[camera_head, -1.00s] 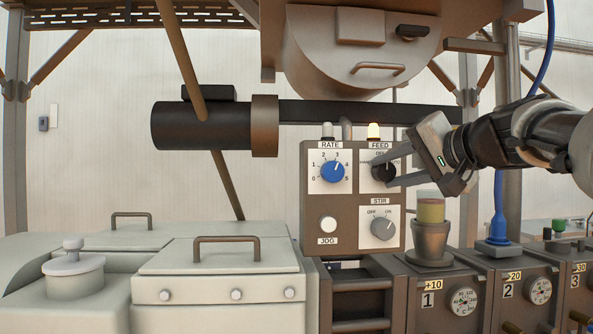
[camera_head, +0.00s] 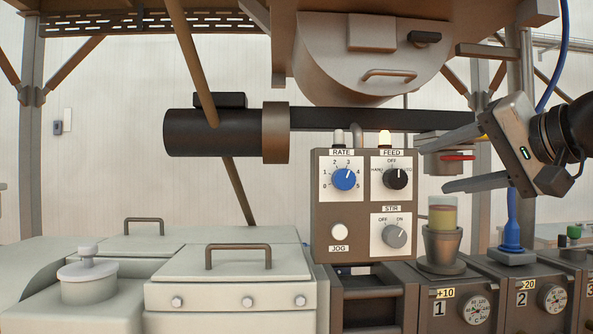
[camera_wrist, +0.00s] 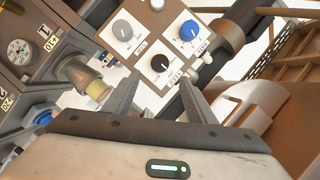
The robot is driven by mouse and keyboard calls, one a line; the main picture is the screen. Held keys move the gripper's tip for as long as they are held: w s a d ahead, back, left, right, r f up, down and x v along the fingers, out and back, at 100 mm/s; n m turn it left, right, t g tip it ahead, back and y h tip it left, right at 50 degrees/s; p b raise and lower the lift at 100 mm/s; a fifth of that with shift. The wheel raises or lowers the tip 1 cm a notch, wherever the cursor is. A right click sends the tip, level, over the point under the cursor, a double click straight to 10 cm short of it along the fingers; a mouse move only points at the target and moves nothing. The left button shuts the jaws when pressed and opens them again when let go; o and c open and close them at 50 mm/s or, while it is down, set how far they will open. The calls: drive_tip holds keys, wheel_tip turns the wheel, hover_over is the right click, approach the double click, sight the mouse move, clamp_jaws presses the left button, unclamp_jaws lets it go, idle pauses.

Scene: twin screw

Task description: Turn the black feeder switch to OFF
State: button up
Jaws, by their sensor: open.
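The black feeder switch (camera_head: 395,179) is a round knob on a white plate under the FEED label, at the upper right of the control box. OFF is at the top of its dial, HAND at the left and AUTO at the right. The switch also shows in the wrist view (camera_wrist: 160,63), ahead of and between my fingers. My gripper (camera_head: 432,165) is open and empty, to the right of the switch and apart from it. Its two fingers also show in the wrist view (camera_wrist: 159,80).
The brown control box (camera_head: 364,208) also carries a blue RATE knob (camera_head: 344,179), a grey STIR knob (camera_head: 394,236) and a white JOG button (camera_head: 340,231). The FEED lamp (camera_head: 385,138) glows. A cup with yellowish contents (camera_head: 442,222) stands below my gripper.

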drive_tip(key=v, duration=0.7)
drive_tip(key=shift+p, duration=0.35)
drive_tip(key=s+a+f+n+g, duration=0.1)
drive_tip(key=a+f+n+g, duration=0.15)
drive_tip(key=a+f, duration=0.65)
drive_tip(key=s+a+f+n+g, duration=0.1)
drive_tip(key=a+f+g, duration=0.3)
drive_tip(key=f, duration=0.9)
drive_tip(key=s+a+f+n+g+h, duration=0.1)
drive_tip(key=s+a+f+n+h, duration=0.2)
drive_tip(key=f, duration=0.5)
drive_tip(key=s+a+f+n+g+h, duration=0.1)
drive_tip(key=s+f+n+g+h, duration=0.1)
drive_tip(key=s+f, duration=0.45)
wheel_tip(320, 180, up, 19)
drive_tip(key=w+p, duration=0.1)
drive_tip(key=p, duration=1.9)
drive_tip(key=shift+w, duration=0.3)
drive_tip(key=shift+d+m, duration=0.1)
drive_tip(key=shift+m, duration=0.15)
